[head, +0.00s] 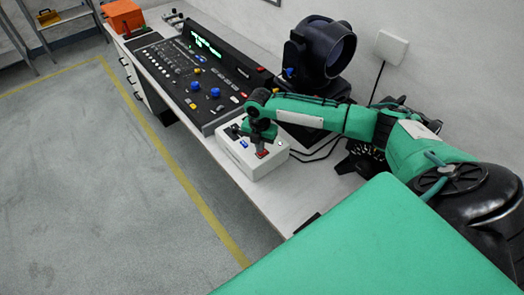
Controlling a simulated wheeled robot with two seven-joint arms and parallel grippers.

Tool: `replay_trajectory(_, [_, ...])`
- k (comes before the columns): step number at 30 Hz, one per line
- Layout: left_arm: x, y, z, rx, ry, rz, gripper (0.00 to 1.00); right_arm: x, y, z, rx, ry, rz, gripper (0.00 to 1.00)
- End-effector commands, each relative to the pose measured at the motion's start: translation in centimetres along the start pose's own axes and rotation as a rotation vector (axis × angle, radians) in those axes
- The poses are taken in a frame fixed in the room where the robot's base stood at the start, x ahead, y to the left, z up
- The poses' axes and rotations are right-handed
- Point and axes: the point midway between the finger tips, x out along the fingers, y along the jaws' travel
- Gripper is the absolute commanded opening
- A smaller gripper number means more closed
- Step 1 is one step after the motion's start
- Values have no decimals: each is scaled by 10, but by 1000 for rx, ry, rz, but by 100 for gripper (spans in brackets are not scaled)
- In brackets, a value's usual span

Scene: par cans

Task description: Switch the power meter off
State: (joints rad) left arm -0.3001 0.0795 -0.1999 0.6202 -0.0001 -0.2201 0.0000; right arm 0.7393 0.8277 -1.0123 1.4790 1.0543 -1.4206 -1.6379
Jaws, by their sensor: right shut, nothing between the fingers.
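A white box (264,169), which looks like the power meter, stands on the near part of the bench. Its top carries a red switch (262,154), a small blue patch (244,144) and a small green spot (280,143). My right gripper (262,143) is shut and empty, pointing down over the box's top close to the red switch. I cannot tell whether its fingertips touch the switch. The gripper and wrist hide part of the box's top, and the switch position is too small to read. My left gripper is not in view.
A black control console (205,75) with knobs and a lit green display lies behind the box. A dark spotlight (325,45) stands at the wall, with cables on the bench (273,205). An orange case (123,15) sits at the far end. The floor on the left is clear.

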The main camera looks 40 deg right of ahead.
Motion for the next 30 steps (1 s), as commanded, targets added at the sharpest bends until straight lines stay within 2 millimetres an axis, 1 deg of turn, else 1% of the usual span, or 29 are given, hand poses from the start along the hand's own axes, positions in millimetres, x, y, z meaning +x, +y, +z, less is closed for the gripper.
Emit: replay_trajectory(30, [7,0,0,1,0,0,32,16,0,0,0,0,0,0])
